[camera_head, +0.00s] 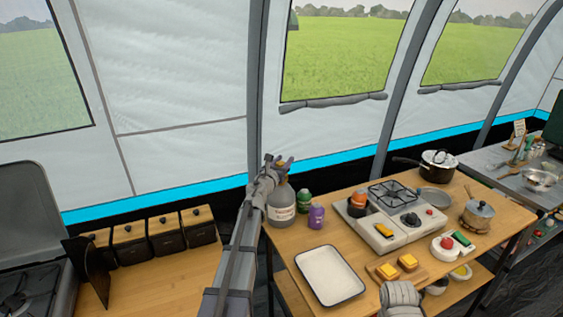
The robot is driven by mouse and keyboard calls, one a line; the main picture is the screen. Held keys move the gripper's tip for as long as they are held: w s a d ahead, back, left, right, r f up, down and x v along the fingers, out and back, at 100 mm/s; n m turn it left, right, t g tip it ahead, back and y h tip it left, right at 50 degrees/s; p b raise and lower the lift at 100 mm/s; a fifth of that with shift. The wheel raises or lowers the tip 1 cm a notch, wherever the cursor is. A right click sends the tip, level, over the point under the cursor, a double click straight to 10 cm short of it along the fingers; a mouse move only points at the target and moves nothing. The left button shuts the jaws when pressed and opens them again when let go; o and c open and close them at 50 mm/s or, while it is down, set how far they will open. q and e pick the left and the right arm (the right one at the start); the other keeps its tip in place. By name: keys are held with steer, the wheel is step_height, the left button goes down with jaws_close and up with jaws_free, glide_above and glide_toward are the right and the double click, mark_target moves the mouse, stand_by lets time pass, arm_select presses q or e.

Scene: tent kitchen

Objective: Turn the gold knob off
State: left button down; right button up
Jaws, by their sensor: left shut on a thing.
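A grey gas bottle (283,213) with a white label stands upright on the wooden table, at its back left corner. A small gold knob (285,162) shows at the top of the bottle, partly hidden by my gripper. My left arm reaches in from the bottom, and my left gripper (275,163) is at the bottle's top, shut on the gold knob. The fingers are small here and the exact grip is hard to see.
A white camping stove (391,232) stands right of the bottle, with a purple jar (316,217) and a green jar (304,199) between. A white tray (329,277) lies in front. Black boxes with wooden lids (165,236) stand on the left counter.

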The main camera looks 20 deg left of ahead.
arm_select(q)
steer(key=m+h, duration=0.1)
steer(key=h, duration=0.1)
steer(key=m+h, duration=0.1)
steer(key=h, duration=0.1)
steer(key=m+h, duration=0.2)
steer(key=shift+d+g+h, duration=0.3)
steer(key=shift+d+g, duration=0.1)
steer(key=shift+s+d+m+g+h, duration=0.1)
steer(key=shift+d+m+g+h, duration=0.25)
steer(key=shift+m+h, duration=0.4)
steer(key=shift+s+d+m+g+h, duration=0.1)
steer(key=shift+m+g+h, duration=0.4)
steer(key=shift+h, duration=0.45)
steer(key=shift+c, duration=2.2)
jaws_free()
steer(key=v, duration=0.7)
steer(key=shift+s+a, duration=0.2)
steer(key=shift+s, duration=0.1)
steer(key=shift+f, duration=0.1)
